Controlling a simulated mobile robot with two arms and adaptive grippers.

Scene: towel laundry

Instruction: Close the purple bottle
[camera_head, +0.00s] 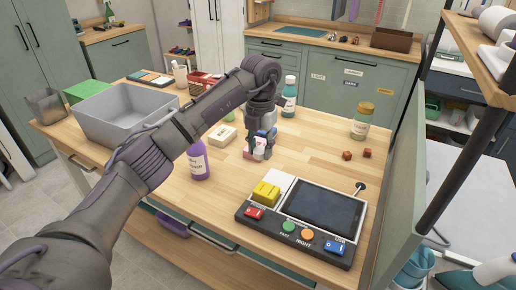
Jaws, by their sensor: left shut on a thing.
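The purple bottle (198,162) stands upright on the wooden table, left of the middle, with a white label on its front. My left forearm passes just above and behind it, so I cannot tell clearly whether a cap is on its top. My left gripper (259,149) points down to the right of the bottle, apart from it. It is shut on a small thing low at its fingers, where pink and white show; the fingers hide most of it. My right gripper is not in view.
A grey bin (127,113) stands at the left. A control panel (303,222) with coloured buttons and a dark screen lies in front. A teal bottle (289,96), a gold-capped jar (362,121) and two red cubes (357,155) stand behind. Table around the cubes is clear.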

